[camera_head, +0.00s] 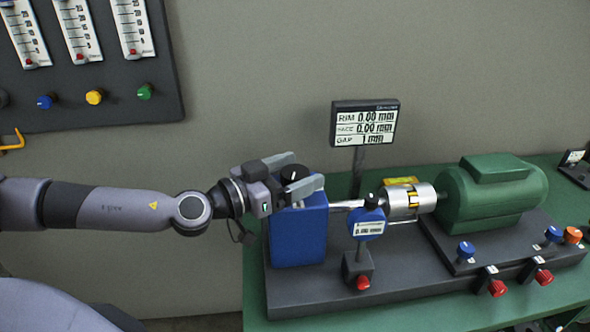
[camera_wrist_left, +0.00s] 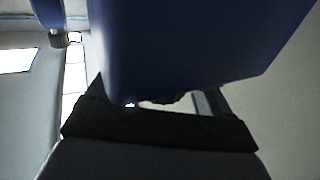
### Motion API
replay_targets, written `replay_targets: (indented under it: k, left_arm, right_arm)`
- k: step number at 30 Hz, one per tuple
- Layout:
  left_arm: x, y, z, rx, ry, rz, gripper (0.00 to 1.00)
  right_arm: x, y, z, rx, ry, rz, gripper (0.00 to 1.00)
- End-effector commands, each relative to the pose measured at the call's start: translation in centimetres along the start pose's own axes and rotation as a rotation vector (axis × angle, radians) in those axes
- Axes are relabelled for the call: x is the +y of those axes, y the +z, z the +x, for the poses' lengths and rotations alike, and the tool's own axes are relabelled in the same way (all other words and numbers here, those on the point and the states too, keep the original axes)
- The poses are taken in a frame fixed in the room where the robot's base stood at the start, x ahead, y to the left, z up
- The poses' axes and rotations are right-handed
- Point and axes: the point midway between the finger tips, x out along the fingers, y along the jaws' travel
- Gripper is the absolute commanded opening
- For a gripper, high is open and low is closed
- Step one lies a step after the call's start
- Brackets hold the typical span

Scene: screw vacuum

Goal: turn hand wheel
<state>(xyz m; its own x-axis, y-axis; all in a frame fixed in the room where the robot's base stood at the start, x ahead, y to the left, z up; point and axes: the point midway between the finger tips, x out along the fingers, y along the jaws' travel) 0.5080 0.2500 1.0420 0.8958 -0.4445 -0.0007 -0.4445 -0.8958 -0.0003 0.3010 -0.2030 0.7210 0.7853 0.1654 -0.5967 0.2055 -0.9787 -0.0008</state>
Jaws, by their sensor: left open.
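A blue box-shaped housing (camera_head: 299,237) stands at the left end of the dark base plate. A dark round knob (camera_head: 293,172), which looks like the hand wheel, shows at its top, partly covered by my gripper. My left gripper (camera_head: 297,176) is open at the top of the housing, one finger behind the knob and one in front. I cannot tell whether the fingers touch it. In the left wrist view the blue housing (camera_wrist_left: 190,45) fills the upper middle, above the dark gripper body. My right gripper is not in view.
A shaft with a silver coupling (camera_head: 408,200) leads to a green motor (camera_head: 492,195). A blue dial gauge (camera_head: 368,222) stands close right of the housing. A display (camera_head: 365,123) stands behind. Red and blue knobs line the plate's right front. The green table (camera_head: 400,318) is clear in front.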

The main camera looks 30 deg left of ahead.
Motion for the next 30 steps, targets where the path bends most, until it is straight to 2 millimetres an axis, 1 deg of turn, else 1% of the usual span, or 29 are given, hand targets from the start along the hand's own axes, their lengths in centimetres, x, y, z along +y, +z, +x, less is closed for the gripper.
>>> replay_targets:
  k: [2, 3, 5, 6, 7, 8, 20, 30]
  left_arm:
    - [0.00, 0.00, 0.00, 0.000, 0.000, 0.000, 0.81]
    - [0.00, 0.00, -0.01, 0.000, 0.000, 0.000, 0.78]
    - [0.00, -0.01, -0.01, 0.000, 0.000, 0.000, 0.58]
    - [0.00, -0.01, -0.01, 0.000, 0.000, 0.000, 0.45]
    - [0.00, -0.02, -0.02, 0.001, 0.000, 0.000, 0.35]
    - [0.00, -0.02, -0.02, 0.001, 0.000, 0.000, 0.30]
    - [0.06, -0.01, -0.05, 0.001, -0.038, -0.002, 0.30]
    - [0.20, 0.16, -0.04, -0.001, -0.201, -0.008, 0.30]
  right_arm:
    - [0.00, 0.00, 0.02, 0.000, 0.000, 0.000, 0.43]
    - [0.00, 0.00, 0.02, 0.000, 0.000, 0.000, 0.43]
    - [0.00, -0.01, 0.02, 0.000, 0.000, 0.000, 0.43]
    - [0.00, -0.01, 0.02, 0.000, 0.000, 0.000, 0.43]
    - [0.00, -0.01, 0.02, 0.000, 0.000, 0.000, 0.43]
    - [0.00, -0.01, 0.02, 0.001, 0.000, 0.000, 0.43]
    - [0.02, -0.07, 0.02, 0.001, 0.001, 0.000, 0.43]
    - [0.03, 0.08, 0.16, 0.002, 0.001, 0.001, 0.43]
